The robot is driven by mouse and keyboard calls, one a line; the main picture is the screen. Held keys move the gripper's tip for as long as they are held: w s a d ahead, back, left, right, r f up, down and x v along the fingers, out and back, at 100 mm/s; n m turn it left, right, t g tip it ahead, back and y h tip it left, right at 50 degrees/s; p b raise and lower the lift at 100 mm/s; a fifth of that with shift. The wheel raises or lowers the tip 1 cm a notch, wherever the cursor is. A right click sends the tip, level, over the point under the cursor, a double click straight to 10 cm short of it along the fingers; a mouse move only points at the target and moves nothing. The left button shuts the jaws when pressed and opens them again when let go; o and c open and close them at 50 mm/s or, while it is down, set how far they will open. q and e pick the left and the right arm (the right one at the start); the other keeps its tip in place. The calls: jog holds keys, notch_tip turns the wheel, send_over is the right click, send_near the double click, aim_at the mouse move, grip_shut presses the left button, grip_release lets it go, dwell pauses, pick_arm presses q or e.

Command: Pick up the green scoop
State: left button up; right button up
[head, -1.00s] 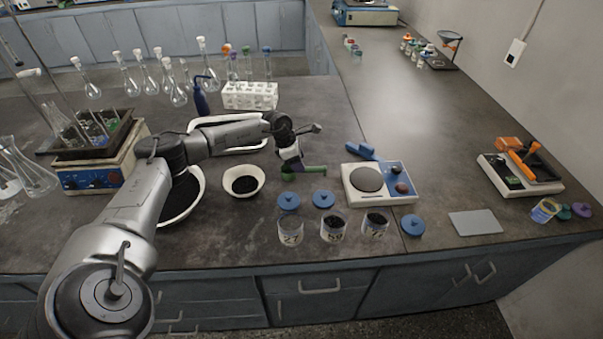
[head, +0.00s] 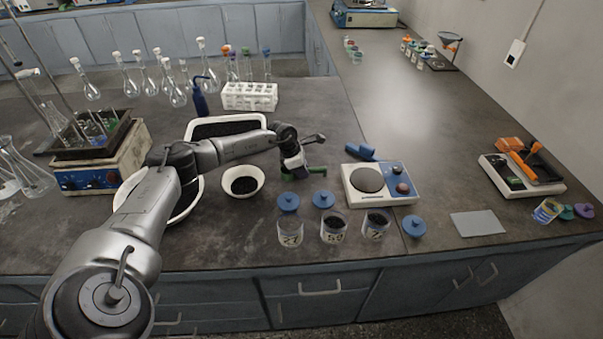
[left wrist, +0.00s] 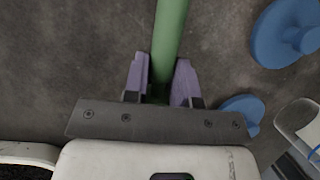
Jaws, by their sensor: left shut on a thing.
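The green scoop (head: 309,169) is on the bench's front half, left of the white balance, in the head view. My left gripper (head: 292,172) is over it, and its body hides part of the scoop. In the left wrist view the scoop's green handle (left wrist: 171,35) runs between the two purple fingers of my left gripper (left wrist: 160,82), which are shut on it. I cannot tell whether the scoop touches the bench. My right gripper is not in view.
Blue lids (head: 323,199) and several jars of dark grains (head: 334,228) stand in front of the scoop. A white bowl (head: 243,181) is to its left. The balance (head: 380,184) is to its right. A flat grey plate (head: 477,223) lies farther right.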

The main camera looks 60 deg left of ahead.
pick_arm(q)
grip_shut()
jog(key=shift+r, duration=0.1)
jog(key=shift+r, duration=0.6)
notch_tip(320, 180, up, 3)
jog(key=shift+f+p, duration=0.15)
jog(key=shift+p, duration=0.45)
jog(key=w+d+r+p, duration=0.2)
jog(key=d+r, duration=0.5)
jog(key=d, duration=0.4)
jog(key=shift+w, duration=0.75)
